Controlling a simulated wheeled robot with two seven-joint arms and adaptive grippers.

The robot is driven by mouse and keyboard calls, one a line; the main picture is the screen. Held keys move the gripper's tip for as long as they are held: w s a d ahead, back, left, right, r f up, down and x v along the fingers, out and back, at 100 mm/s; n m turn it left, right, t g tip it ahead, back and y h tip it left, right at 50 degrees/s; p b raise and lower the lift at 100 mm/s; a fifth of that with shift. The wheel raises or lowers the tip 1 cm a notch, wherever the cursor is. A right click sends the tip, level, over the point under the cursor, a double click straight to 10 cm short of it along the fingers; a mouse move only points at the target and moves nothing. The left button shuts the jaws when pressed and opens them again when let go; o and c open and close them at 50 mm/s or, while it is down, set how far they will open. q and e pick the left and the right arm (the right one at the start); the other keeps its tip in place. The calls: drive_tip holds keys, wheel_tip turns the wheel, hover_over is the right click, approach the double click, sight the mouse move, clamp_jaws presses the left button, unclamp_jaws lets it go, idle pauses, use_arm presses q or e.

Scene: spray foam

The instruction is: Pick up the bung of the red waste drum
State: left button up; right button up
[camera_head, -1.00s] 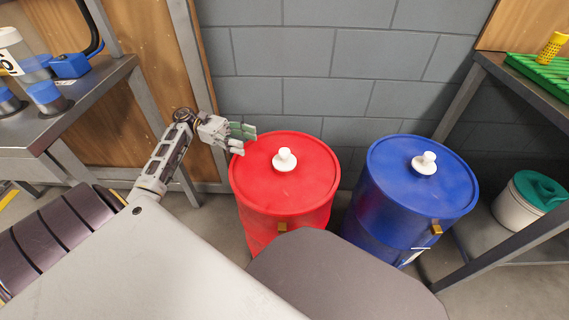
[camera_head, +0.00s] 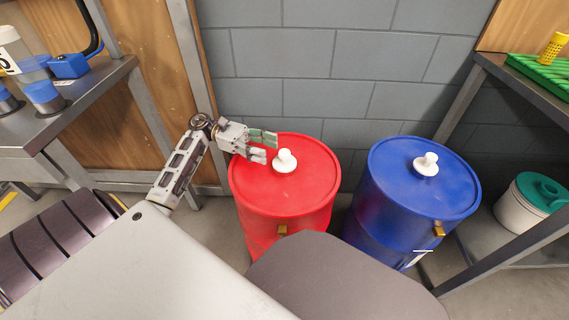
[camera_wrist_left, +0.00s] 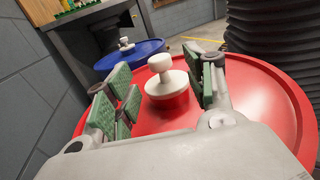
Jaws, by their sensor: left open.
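The red waste drum (camera_head: 290,200) stands upright on the floor at the middle of the head view. Its white bung (camera_head: 285,161), with a round knob on a wider base, sits on the lid. My left gripper (camera_head: 271,147) is open, just left of the bung, above the lid. In the left wrist view the bung (camera_wrist_left: 164,82) shows ahead, between the green-padded fingers (camera_wrist_left: 165,90), which do not appear to touch it. My right gripper is not in view.
A blue drum (camera_head: 410,200) with its own white bung (camera_head: 426,163) stands to the right. A grey block wall (camera_head: 330,60) is behind. A metal bench (camera_head: 70,110) is at left, and a shelf (camera_head: 530,90) with a green rack is at right.

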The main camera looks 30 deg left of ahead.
sight(285, 152)
use_arm(q)
drive_tip(key=shift+w+d, duration=0.1)
drive_tip(key=shift+d, duration=0.55)
drive_tip(key=shift+w+d+f+b, duration=0.1)
drive_tip(key=shift+d+b, duration=0.25)
drive_tip(key=shift+d, duration=0.25)
drive_tip(key=shift+w+d+f+b, duration=0.1)
drive_tip(key=shift+d+b, duration=0.25)
drive_tip(key=shift+d, duration=0.25)
drive_tip(key=shift+w+d+b, duration=0.15)
drive_tip(key=shift+d+b, duration=0.05)
drive_tip(key=shift+d, duration=0.5)
drive_tip(key=shift+w+d+b, duration=0.1)
drive_tip(key=shift+d+b, duration=0.1)
drive_tip(key=shift+d, duration=0.5)
drive_tip(key=shift+r, duration=0.1)
drive_tip(key=shift+c, duration=0.3)
drive_tip(key=c, duration=1.1)
drive_tip(key=shift+o, duration=0.2)
